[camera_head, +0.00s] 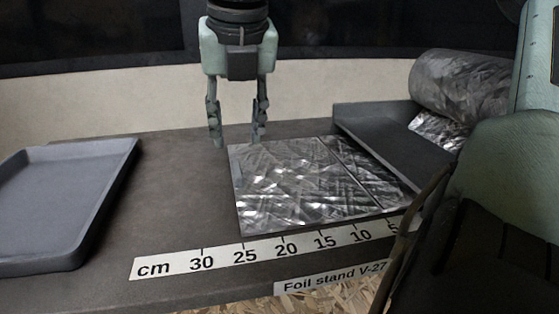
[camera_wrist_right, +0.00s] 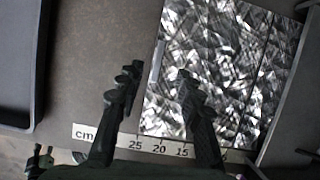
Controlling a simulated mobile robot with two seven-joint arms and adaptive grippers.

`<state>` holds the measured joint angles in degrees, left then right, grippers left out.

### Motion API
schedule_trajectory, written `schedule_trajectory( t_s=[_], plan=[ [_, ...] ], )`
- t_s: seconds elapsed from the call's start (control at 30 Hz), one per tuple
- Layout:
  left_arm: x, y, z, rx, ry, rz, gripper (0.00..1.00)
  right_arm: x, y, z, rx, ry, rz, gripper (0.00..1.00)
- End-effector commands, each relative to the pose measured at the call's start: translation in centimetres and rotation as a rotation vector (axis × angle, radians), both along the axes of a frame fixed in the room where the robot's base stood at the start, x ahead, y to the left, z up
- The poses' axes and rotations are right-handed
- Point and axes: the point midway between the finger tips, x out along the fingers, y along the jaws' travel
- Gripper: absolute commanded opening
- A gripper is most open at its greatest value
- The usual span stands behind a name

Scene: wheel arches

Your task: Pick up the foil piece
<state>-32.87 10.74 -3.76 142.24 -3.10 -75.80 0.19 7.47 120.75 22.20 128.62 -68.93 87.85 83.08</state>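The foil piece (camera_head: 290,185) is a flat, shiny, crinkled silver sheet lying on the dark bench. A thin dark line crosses it near its right side. It also shows in the right wrist view (camera_wrist_right: 225,60). My right gripper (camera_head: 237,142) points down at the foil's far left corner, open and empty. In the right wrist view, its fingers (camera_wrist_right: 159,78) stand on either side of the foil's left edge, one over bare bench and one over the foil. Whether the fingertips touch the surface cannot be told.
A foil roll (camera_head: 462,84) lies at the back right by a dark stand (camera_head: 385,140). A grey tray (camera_head: 60,205) sits at the left. A centimetre scale (camera_head: 200,262) and a "Foil stand" label (camera_head: 335,279) run along the front. The bench between tray and foil is clear.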

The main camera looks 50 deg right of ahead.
Motion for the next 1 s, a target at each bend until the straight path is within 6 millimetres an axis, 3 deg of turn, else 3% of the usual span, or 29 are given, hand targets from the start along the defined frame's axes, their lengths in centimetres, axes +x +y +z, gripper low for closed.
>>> schedule_trajectory(
  t_s=[0.17, 0.7, 0.97, 1.0],
  plan=[
    [0.2, -0.2, 0.1, -0.003, -0.012, -0.004, 0.4, 0.0, -0.6, -0.5, -0.03, 0.002, -0.014, 0.36],
    [-0.3, 0.2, 0.0, 0.005, 0.012, 0.004, 0.4, 2.7, -1.8, -6.6, -0.026, 0.001, -0.014, 0.36],
    [-0.3, 0.2, 0.0, 0.004, 0.012, 0.005, 0.4, 2.8, -1.8, -6.8, -0.026, -0.001, -0.013, 0.36],
    [-0.3, 0.2, 0.0, 0.005, 0.012, 0.004, 0.4, 2.8, -1.8, -6.8, -0.026, -0.001, -0.013, 0.33]
  ],
)
